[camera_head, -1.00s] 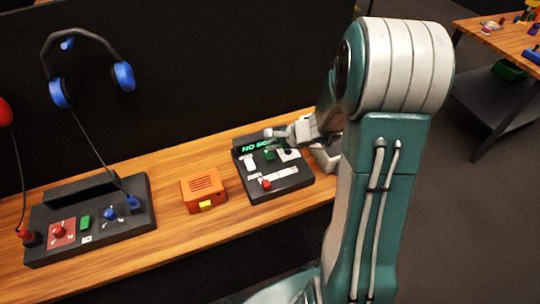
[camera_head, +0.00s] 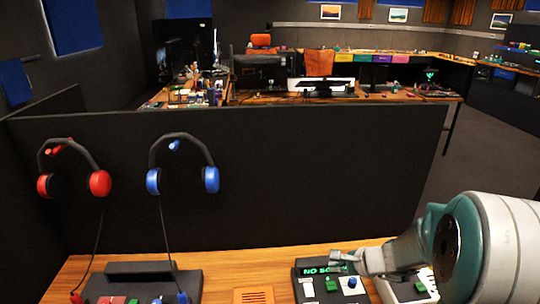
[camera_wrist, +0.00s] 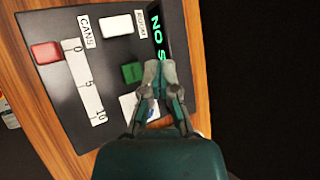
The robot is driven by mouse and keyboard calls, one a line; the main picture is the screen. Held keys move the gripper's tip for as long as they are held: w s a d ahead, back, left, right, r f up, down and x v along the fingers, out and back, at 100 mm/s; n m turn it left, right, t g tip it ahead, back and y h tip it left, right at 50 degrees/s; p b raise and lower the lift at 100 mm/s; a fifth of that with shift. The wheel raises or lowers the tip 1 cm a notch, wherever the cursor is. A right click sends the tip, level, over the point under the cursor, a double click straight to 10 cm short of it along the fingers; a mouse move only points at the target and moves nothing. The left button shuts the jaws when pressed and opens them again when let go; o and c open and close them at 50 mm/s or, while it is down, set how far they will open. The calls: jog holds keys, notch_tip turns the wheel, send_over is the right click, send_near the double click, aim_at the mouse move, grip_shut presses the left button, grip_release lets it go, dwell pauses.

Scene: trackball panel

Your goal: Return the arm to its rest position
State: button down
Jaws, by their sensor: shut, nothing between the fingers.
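My gripper (camera_head: 338,258) is in the lower right of the head view, above the back part of a black trackball panel (camera_head: 308,293). In the wrist view my gripper (camera_wrist: 160,72) has its fingertips together, with nothing between them, over the panel (camera_wrist: 85,65). The fingertips cover part of a display with green letters (camera_wrist: 157,28), next to a green button (camera_wrist: 132,72). I cannot tell whether the fingertips touch the panel. My arm reaches in from the right edge of the head view.
An orange box (camera_head: 253,296) and a dark control panel (camera_head: 150,284) stand left on the wooden bench (camera_head: 235,259). Red headphones (camera_head: 99,183) and blue headphones (camera_head: 210,180) hang on the black partition (camera_head: 310,170) behind. Desks stand beyond it.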

jog(key=s+a+r+n+g+h, duration=0.2)
jog(key=s+a+r+n, duration=0.6)
jog(key=s+r+n, duration=0.25)
jog(key=s+d+r+n+t+h, duration=0.1)
jog(key=s+r+n+h, duration=0.3)
jog(key=s+n, duration=0.3)
jog(key=s+r, duration=0.1)
jog(key=s, duration=0.3)
jog(key=shift+s+d+r, duration=0.2)
jog(key=shift+d, duration=0.15)
